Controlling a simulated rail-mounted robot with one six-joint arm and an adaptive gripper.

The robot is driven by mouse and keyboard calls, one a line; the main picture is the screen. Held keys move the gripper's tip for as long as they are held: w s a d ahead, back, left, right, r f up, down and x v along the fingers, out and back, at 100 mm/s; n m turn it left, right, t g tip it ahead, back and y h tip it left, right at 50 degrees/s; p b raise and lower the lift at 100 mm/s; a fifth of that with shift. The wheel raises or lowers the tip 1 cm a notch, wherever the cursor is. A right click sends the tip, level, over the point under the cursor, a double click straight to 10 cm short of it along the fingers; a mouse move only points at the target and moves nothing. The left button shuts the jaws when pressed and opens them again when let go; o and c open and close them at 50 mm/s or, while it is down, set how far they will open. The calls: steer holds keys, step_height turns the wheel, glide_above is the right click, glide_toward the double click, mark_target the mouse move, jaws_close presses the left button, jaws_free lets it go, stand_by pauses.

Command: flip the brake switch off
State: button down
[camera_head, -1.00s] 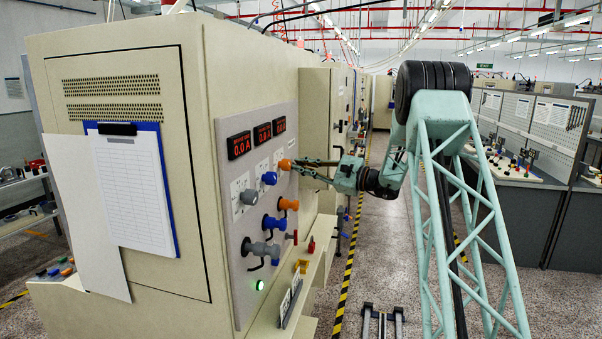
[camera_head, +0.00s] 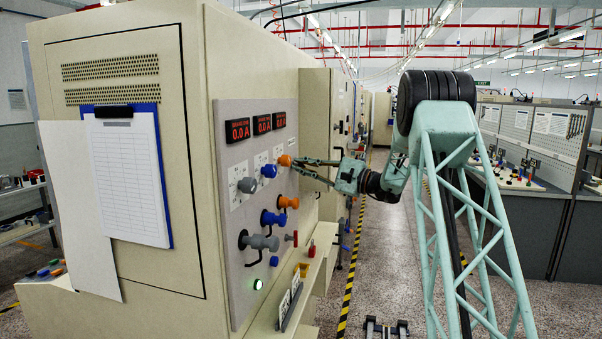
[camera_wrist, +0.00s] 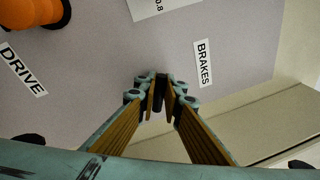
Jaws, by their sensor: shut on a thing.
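The control panel (camera_head: 233,185) stands on the side of the beige cabinet. In the wrist view, its BRAKES label (camera_wrist: 204,63) is at the upper right of my gripper (camera_wrist: 160,92) and its DRIVE label (camera_wrist: 22,70) is at the left. My gripper reaches the panel's upper right from the right in the head view (camera_head: 302,162). Its fingers are close together on a small dark brake switch (camera_wrist: 159,97), which they mostly hide. The switch's position cannot be told. An orange knob (camera_head: 285,160) shows beside the fingertips in the head view.
Orange, blue and grey knobs stick out below, including a grey one (camera_head: 262,242). A red handle (camera_head: 291,238) and a lit green button (camera_head: 258,284) are lower down. A ledge (camera_head: 318,258) runs below the panel. The striped aisle at the right is open.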

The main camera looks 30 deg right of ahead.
steer(key=shift+f+n+y+b, duration=0.25)
steer(key=shift+n+b, duration=0.85)
steer(key=shift+b, duration=0.7)
steer(key=shift+f+n+y+b, duration=0.1)
steer(key=shift+n+y+b, duration=0.25)
steer(key=shift+n+b, duration=1.1)
steer(key=shift+r+n+b, duration=0.1)
steer(key=shift+n+b, duration=0.25)
steer(key=shift+b, duration=0.9)
steer(key=c, duration=2.7)
jaws_free()
steer(key=shift+c, duration=0.2)
steer(key=shift+s, duration=0.15)
steer(key=v, duration=1.1)
steer(key=shift+s+d, duration=0.2)
steer(key=shift+d, duration=0.2)
